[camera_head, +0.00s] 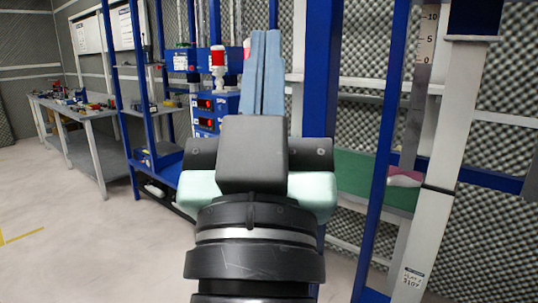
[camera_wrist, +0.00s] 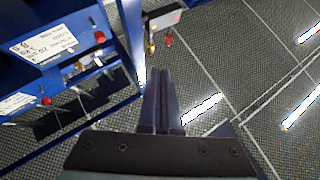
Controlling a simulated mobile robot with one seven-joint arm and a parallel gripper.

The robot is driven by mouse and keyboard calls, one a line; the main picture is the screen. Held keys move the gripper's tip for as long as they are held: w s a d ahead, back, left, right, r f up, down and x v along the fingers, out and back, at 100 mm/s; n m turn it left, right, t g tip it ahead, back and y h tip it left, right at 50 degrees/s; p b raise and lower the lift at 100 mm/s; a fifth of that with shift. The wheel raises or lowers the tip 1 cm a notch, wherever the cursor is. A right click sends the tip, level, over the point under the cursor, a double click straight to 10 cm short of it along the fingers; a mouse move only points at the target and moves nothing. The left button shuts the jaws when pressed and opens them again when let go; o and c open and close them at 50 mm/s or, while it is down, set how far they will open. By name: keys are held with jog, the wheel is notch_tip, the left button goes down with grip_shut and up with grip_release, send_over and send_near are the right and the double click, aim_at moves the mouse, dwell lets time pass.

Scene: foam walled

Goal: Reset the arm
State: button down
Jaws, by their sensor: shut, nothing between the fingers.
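My gripper (camera_head: 264,40) points upward in the middle of the head view, at the end of my black and pale green arm. Its two long blue-grey fingers lie together, shut and empty. In the wrist view my gripper (camera_wrist: 163,78) also shows its fingers side by side with nothing between them. Behind the fingers in the head view is a blue rack (camera_head: 320,75). I cannot tell how far the fingertips are from it, but no contact shows.
Blue equipment with red displays (camera_head: 205,104) stands left of the fingers. A workbench (camera_head: 85,112) with several small items is at the far left. A blue upright (camera_head: 385,150) and a pale post (camera_head: 436,170) stand at the right. Open floor (camera_head: 75,235) lies at the left.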

jog(key=s+r+p, duration=0.1)
jog(key=r+p, duration=1)
jog(key=r, duration=0.2)
jog(key=s+r+t+y+p, duration=0.1)
jog(key=s+r+p, duration=0.1)
jog(key=r+p, duration=0.9)
notch_tip(320, 180, up, 2)
jog(key=shift+s+p, duration=0.25)
jog(key=shift+p, duration=0.15)
jog(key=shift+d, duration=0.1)
